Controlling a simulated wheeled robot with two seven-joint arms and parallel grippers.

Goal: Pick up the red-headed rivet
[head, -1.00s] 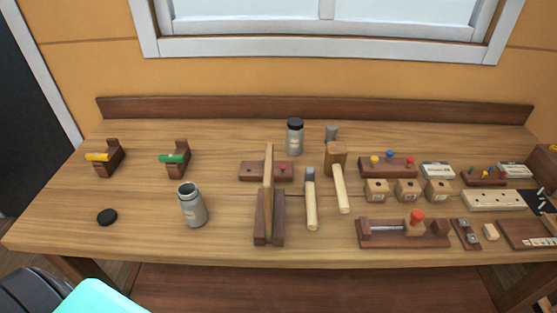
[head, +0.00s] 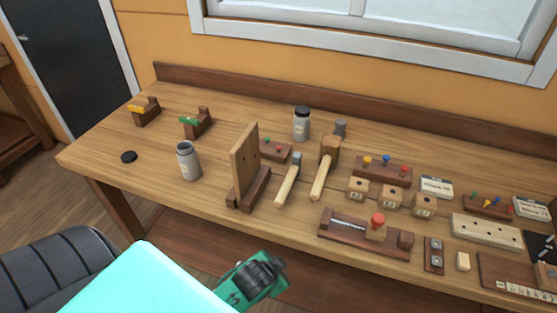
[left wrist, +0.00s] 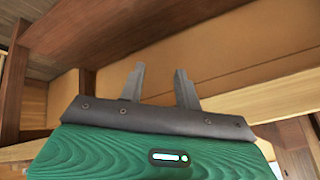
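Several small pegs with red heads show in the head view, and I cannot tell for sure which is the rivet. One red head (head: 279,150) is beside a green head in the small dark block (head: 272,155) behind the upright board. Another red head (head: 408,171) stands in a longer block (head: 372,179) with yellow and blue heads. A smaller rack at the right also has coloured heads. My left gripper (left wrist: 159,77) is open and empty in the left wrist view, below the bench level. My right gripper is not in view.
An open jar (head: 188,160) is to the left.

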